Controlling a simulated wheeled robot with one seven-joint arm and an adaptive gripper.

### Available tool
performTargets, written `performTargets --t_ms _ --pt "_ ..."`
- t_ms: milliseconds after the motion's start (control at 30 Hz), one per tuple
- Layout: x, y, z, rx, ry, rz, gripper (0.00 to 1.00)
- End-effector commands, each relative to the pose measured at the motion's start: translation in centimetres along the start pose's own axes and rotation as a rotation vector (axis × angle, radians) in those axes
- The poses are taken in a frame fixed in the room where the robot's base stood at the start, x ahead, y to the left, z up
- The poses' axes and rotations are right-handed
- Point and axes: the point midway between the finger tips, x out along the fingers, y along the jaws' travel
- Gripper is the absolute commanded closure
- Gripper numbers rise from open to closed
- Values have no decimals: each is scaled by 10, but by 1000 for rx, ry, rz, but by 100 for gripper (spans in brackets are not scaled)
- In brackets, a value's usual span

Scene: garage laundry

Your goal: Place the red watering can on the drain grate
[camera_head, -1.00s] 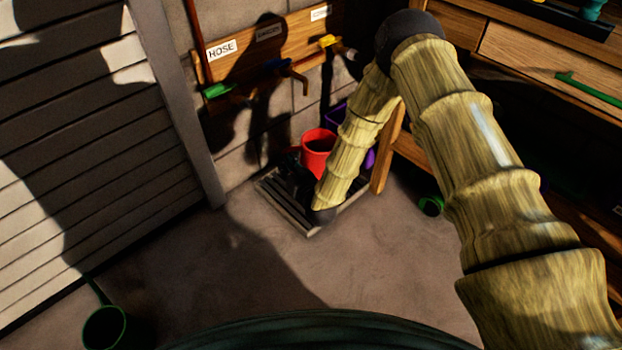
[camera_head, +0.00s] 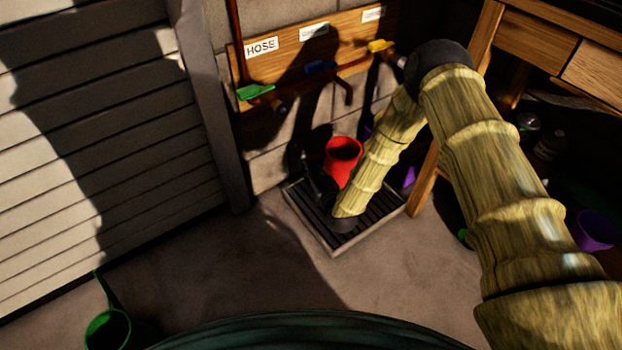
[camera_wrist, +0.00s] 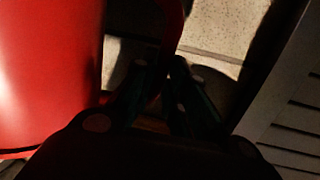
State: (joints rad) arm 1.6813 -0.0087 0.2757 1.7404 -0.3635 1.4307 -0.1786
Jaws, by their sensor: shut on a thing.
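The red watering can (camera_head: 343,157) is over the back part of the drain grate (camera_head: 372,228) in the head view. My forearm hides its right side and part of the grate. I cannot tell whether the can touches the grate. My gripper (camera_head: 318,180) is a dark shape at the can's left side, mostly in shadow. In the wrist view the red can body (camera_wrist: 45,70) fills the left, and my gripper (camera_wrist: 168,68) is shut on the can's handle, a dark red strip.
A wooden board with a green tap (camera_head: 255,92) and a yellow tap (camera_head: 380,46) is on the wall behind. A wooden bench leg (camera_head: 424,180) stands right of the grate. Floor before the grate is clear.

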Motion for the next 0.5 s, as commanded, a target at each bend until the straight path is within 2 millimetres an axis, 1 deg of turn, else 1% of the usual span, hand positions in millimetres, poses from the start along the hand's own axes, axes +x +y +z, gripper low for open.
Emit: performTargets --t_ms 233,300,500 --pt "2 3 32 0 0 0 100" --pt "3 3 34 0 1 -1 100" --pt "3 3 32 0 1 0 100"
